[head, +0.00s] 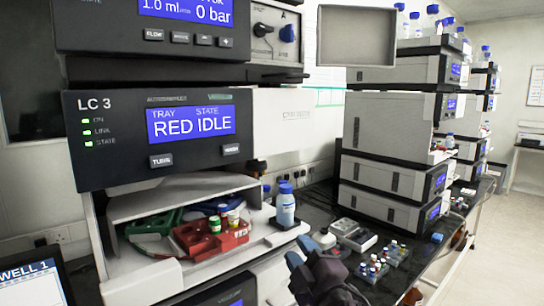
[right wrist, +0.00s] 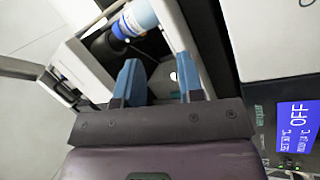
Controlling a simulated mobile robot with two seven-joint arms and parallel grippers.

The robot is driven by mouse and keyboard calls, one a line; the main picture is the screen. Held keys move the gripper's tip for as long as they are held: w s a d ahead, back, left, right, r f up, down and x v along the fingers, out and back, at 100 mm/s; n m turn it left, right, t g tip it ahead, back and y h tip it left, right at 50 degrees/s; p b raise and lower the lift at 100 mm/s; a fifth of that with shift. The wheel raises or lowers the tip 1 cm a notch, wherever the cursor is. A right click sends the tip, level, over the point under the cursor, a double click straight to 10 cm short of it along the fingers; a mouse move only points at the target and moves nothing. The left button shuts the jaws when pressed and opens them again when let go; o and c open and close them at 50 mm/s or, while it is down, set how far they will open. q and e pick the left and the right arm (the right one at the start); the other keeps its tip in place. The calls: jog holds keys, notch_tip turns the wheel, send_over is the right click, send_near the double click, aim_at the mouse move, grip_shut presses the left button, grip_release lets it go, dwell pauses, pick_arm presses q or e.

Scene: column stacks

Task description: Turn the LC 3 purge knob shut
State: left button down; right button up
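The LC 3 purge knob (head: 287,32) is a dark blue knob on the pale front panel of the upper module, near an "A" mark. Its exact pointing direction is too small to tell. My right gripper (head: 306,253) is low in the middle of the head view, well below the knob and apart from it. In the right wrist view, its two blue fingers (right wrist: 160,82) stand apart with nothing between them. The knob does not show in the right wrist view. My left gripper cannot be made out in the head view.
The LC 3 autosampler (head: 90,165) reads "RED IDLE", above an open bay with a red vial tray (head: 205,248). A blue-capped bottle (head: 285,208) stands beside the bay, close behind my right gripper. Vial racks (head: 375,268) sit on the black bench, right. A smaller dark fitting (head: 262,30) is left of the knob.

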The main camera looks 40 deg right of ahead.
jog(key=s+a+r+m+g+y, duration=0.1)
jog(key=a+r+m+g+y, duration=0.5)
jog(key=r+m+y, duration=0.8)
jog(key=s+a+r+m+g+y, duration=0.2)
jog(key=a+r+m+g+y, duration=0.3)
jog(key=a+r+m+y, duration=0.65)
jog(key=m+t+h+p, duration=0.3)
jog(key=t+h, duration=0.6)
jog(key=h, duration=1.1)
send_near(267, 28)
jog(key=shift+y, duration=0.25)
jog(key=w, duration=0.7)
jog(key=shift+w+a+r, duration=0.2)
jog(key=shift+w+r, duration=0.15)
jog(key=shift+w, duration=0.05)
jog(key=shift+w+f, duration=0.1)
jog(key=shift+w, duration=0.6)
